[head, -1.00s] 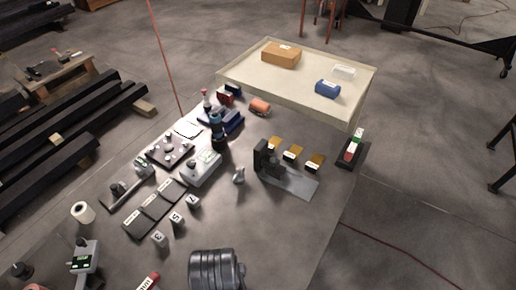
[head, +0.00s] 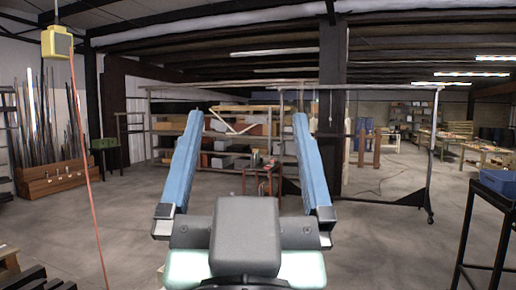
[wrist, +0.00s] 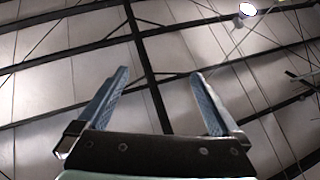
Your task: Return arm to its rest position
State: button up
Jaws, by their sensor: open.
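My gripper (head: 246,125) stands upright in the lower middle of the head view, close to the camera. Its two blue fingers are spread wide, with nothing between them. In the wrist view the gripper (wrist: 162,75) also shows open and empty, with its fingers against the ceiling. The work table is not in view now.
A red cable with a yellow box (head: 57,42) hangs at the left. A dark metal frame (head: 437,150) stands behind my gripper. A dark stand with a blue bin (head: 497,183) is at the right edge. Shelves (head: 230,145) are far back. Open floor lies between.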

jog(key=shift+t, duration=0.9)
jog(key=s+r, duration=0.3)
jog(key=shift+s+d+r, duration=0.2)
jog(key=shift+d+r, duration=0.1)
jog(key=shift+d, duration=0.1)
